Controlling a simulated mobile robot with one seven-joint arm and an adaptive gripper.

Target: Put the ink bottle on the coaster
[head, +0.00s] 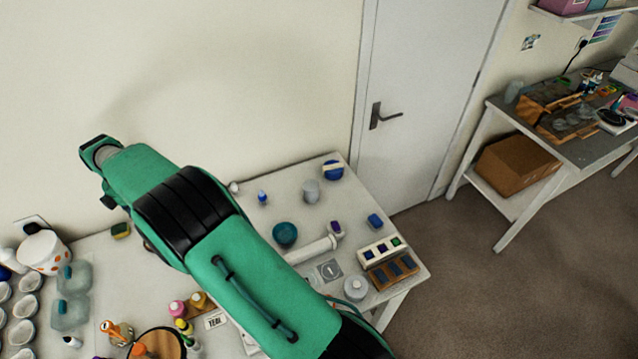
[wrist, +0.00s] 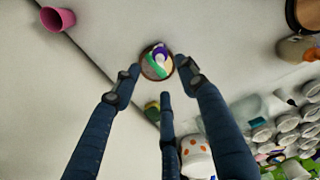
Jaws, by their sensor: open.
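A small blue bottle (head: 262,198), which looks like the ink bottle, stands upright toward the back of the table in the head view. Several other small bottles stand at the front, so I cannot be sure. A flat grey square (head: 329,270) with a round mark lies at the right part of the table; I cannot tell whether it is the coaster. In the wrist view a round brown-rimmed thing (wrist: 157,62), purple, green and white inside, shows between the fingertips of my open gripper (wrist: 158,76). I cannot tell its distance. In the head view the fingers are hidden.
My arm crosses the table and hides its middle. A sponge (head: 121,230) and an orange-dotted white pot (head: 43,250) are at left. A teal jar (head: 285,235), a white tube (head: 312,250) and a colour block rack (head: 382,250) are at right. A pink cup (wrist: 57,18) shows in the wrist view.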

